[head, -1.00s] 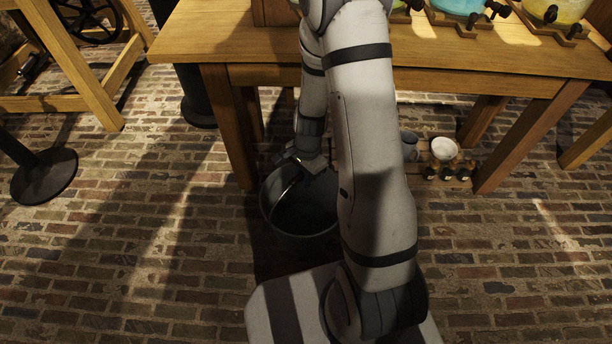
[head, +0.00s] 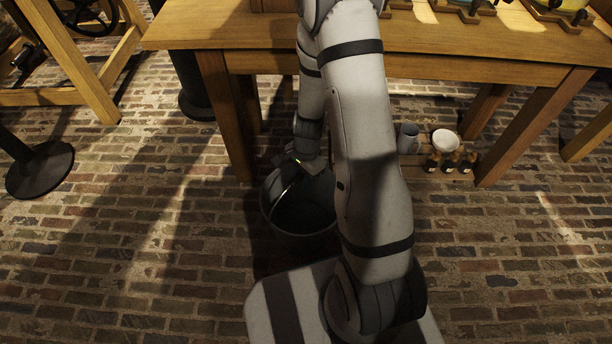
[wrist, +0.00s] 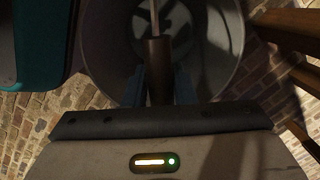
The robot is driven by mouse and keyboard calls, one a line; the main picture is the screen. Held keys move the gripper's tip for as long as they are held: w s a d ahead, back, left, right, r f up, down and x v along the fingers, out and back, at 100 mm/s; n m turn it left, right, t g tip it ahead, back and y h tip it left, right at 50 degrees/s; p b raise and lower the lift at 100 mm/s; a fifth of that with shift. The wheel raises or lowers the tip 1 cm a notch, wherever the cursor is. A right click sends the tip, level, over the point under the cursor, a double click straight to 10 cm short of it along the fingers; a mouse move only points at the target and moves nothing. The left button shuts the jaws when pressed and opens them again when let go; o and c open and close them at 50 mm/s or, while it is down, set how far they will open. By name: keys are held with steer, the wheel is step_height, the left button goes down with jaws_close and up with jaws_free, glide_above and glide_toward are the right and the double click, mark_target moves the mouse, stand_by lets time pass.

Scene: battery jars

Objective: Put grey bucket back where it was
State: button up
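The grey bucket (head: 310,218) is below my gripper (head: 303,166) in the head view, in front of the wooden table's left front leg. My arm hides its right side. In the wrist view the bucket (wrist: 217,62) opens beneath my gripper (wrist: 158,88), and its inside looks empty. My gripper is shut on the brown grip (wrist: 157,62) of the bucket's handle, with a blue-grey finger on each side. The bucket hangs upright or nearly so. I cannot tell whether its base touches the floor.
The wooden table (head: 470,68) stands behind the bucket, with jars on stands at its right back. Under it are a grey mug (head: 408,138), a white bowl (head: 445,141) and small bottles (head: 452,163). A dark post base (head: 40,172) stands left. The brick floor between is clear.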

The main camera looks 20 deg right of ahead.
steer(key=o, duration=0.4)
steer(key=shift+c, duration=0.2)
steer(key=s+r+n+p, duration=0.2)
steer(key=r+n+p, duration=0.1)
steer(key=r, duration=0.9)
steer(key=s+r+n+p, duration=0.2)
steer(key=r+n+p, duration=0.1)
steer(key=r, duration=1)
steer(key=s+r+n+t+h, duration=0.1)
steer(key=s+r+n, duration=0.5)
steer(key=s+r, duration=0.3)
steer(key=shift+s+d+r+n+t, duration=0.25)
steer(key=shift+s+d+n+t, duration=0.05)
steer(key=shift+d+t, duration=0.15)
